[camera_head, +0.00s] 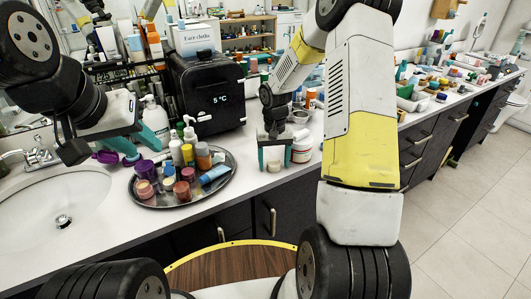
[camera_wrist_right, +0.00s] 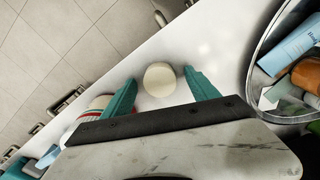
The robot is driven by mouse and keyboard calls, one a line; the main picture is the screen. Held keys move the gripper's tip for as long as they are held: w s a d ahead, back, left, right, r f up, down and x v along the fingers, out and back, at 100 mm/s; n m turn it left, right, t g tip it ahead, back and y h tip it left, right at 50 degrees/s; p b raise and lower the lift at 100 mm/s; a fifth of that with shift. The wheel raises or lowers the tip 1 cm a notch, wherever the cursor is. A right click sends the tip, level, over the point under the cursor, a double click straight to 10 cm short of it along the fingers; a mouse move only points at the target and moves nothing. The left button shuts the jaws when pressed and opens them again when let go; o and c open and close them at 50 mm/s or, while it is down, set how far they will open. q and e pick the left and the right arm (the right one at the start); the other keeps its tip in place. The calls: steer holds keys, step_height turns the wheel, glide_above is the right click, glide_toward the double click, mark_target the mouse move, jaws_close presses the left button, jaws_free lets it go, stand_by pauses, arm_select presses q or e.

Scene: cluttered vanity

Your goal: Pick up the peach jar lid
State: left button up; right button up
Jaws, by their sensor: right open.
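The peach jar lid is a small, pale cream-peach disc (camera_wrist_right: 160,79) lying on the white counter in the right wrist view. It also shows low between the fingers in the head view (camera_head: 274,167). My right gripper (camera_head: 274,158) points down over it, open, with one teal finger on each side; the lid appears apart from both fingers. My left gripper (camera_head: 137,142) is over the counter by the sink, its teal fingers apart, with nothing seen held.
A white jar with red bands (camera_head: 302,147) stands close beside my right gripper. A round metal tray (camera_head: 180,202) crowded with bottles and jars lies to the left. A black mini fridge (camera_head: 209,92) stands behind. The counter's front edge is close to the lid.

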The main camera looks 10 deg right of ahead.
steer(key=c, duration=1.4)
steer(key=shift+r, duration=0.1)
